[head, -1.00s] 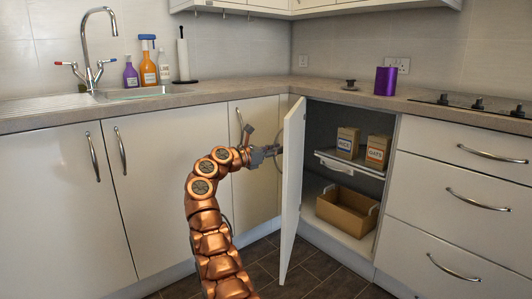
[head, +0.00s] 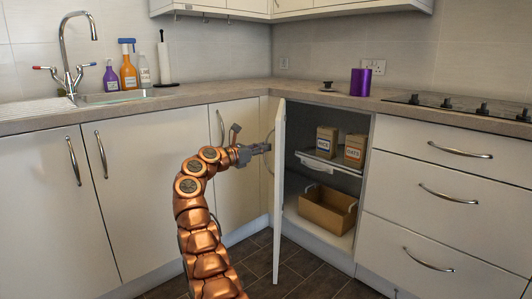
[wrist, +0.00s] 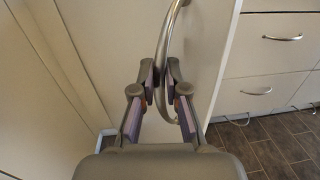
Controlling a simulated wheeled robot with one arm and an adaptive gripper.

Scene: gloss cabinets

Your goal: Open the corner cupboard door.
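The corner cupboard door (head: 279,190) is a white gloss panel standing wide open. It shows almost edge-on in the head view, at the left of the open cupboard (head: 345,235). In the wrist view the door's face (wrist: 205,50) carries a curved metal handle (wrist: 168,35). My gripper (head: 266,148) is at the handle on the door's left side. In the wrist view the two fingertips of my gripper (wrist: 162,76) sit close on either side of the handle bar, and they look shut on it. The exact contact is hard to see.
Inside the cupboard are a rice box (head: 327,142), an oats box (head: 354,150) and a brown open box (head: 328,208). White drawers (head: 450,190) stand to the right, closed cupboards (head: 140,180) to the left. The dark tiled floor (head: 305,275) before the door looks clear.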

